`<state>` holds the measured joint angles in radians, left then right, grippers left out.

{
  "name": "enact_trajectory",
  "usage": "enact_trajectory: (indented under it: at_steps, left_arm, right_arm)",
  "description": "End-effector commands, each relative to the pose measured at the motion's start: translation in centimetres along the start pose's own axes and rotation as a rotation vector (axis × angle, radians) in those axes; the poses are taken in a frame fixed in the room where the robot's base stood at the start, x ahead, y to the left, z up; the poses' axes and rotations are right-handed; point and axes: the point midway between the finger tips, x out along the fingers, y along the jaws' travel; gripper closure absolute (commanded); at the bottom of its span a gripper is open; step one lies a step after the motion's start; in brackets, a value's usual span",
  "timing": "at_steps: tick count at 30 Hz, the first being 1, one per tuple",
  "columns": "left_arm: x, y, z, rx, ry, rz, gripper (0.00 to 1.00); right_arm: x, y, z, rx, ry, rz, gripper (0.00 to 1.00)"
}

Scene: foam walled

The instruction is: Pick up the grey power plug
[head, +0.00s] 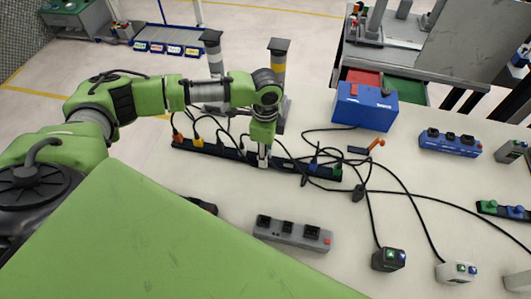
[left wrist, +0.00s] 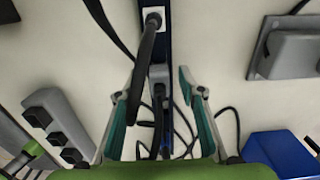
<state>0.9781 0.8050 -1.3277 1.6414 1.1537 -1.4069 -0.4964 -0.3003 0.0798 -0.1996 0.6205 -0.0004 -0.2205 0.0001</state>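A long dark power strip (head: 225,154) lies on the pale table in the head view, with several plugs and cables along it. In the left wrist view the strip (left wrist: 166,60) runs upward, and a grey plug (left wrist: 158,74) sits on it. My left gripper (head: 263,164) points down over the middle of the strip. In the left wrist view its two fingers (left wrist: 159,85) are open, one on each side of the grey plug, with visible gaps. In the head view the arm hides the grey plug. My right gripper is not in view.
A grey socket block (head: 292,232) lies in front of the strip, and a blue box (head: 364,106) stands behind it. Black cables cross the table to the right. An orange-handled item (head: 375,145) lies near the blue box. Another blue socket block (head: 450,142) is at the right.

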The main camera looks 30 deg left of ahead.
Motion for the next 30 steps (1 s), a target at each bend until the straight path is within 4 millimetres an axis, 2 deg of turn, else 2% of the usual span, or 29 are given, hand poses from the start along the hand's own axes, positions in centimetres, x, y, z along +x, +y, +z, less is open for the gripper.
enact_trajectory:
  at_steps: [6, 7, 11, 23, 30]
  left_arm:
    - [0.2, 0.0, 0.0, 0.001, 0.000, 0.000, 0.64]
    - [0.2, 0.0, 0.0, 0.001, 0.000, 0.000, 0.67]
    - [0.2, 0.0, 0.0, 0.000, 0.000, 0.000, 1.00]
    - [0.0, 0.0, 0.0, 0.000, 0.000, -0.001, 1.00]
    - [-2.1, -0.1, 0.0, 0.000, 0.002, -0.004, 1.00]
  right_arm:
    - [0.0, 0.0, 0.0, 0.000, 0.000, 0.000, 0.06]
    - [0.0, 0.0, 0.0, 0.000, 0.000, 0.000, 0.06]
    - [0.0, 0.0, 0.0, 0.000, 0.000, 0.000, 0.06]
    - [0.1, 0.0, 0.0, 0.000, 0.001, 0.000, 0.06]
    - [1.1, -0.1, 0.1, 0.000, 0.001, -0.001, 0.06]
